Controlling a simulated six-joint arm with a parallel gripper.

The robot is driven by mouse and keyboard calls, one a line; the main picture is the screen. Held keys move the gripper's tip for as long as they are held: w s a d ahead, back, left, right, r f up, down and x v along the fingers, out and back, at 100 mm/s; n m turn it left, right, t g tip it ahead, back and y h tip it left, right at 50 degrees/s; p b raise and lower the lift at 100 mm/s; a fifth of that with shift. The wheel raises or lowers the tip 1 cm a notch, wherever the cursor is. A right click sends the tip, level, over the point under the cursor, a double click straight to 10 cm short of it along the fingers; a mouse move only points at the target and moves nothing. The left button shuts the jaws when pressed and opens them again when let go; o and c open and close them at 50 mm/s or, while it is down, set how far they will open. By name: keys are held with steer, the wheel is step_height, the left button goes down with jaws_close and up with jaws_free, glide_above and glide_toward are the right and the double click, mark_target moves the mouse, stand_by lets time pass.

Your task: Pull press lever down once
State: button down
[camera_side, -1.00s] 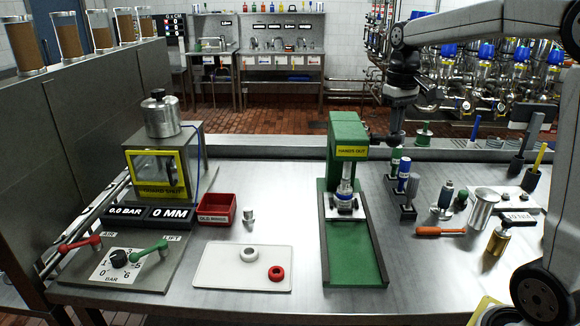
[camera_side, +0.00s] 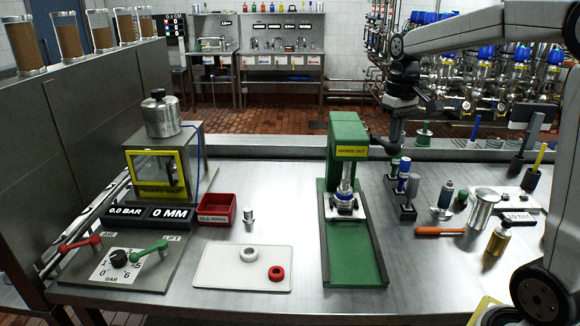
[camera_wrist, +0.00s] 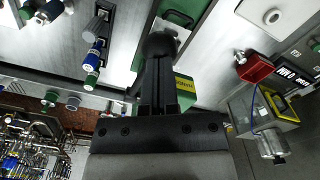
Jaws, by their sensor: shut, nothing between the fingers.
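The green press (camera_side: 345,132) stands on a green base with dark rails, with a yellow HANDS OUT plate on its head. A silver fitting (camera_side: 344,203) sits under its ram. The dark press lever (camera_side: 379,142) sticks out from the head's right side and slopes down to the right. My gripper (camera_side: 392,146) is beside the lever's outer end, partly blending with it. In the wrist view my gripper (camera_wrist: 159,82) is shut and empty, with the lever's round black knob (camera_wrist: 159,45) just beyond the fingertips. Whether they touch is unclear.
Coloured-handled tools (camera_side: 409,185) stand in holders right of the press. A red bin (camera_side: 217,208) and a white tray (camera_side: 242,268) are to the left. Clear bench surrounds the press's front end.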

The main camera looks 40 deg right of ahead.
mark_target(394, 145)
steer(key=shift+f, duration=0.2)
steer(key=shift+s+a+f, duration=0.1)
steer(key=shift+f, duration=0.25)
steer(key=shift+s+a+f, duration=0.1)
steer(key=shift+f, duration=0.9)
stand_by(0.4)
steer(key=shift+f, duration=1.9)
stand_by(0.5)
steer(key=shift+r, duration=0.1)
step_height(394, 145, up, 17)
steer(key=s+a, duration=0.2)
stand_by(2.0)
steer(key=shift+s+a, duration=0.1)
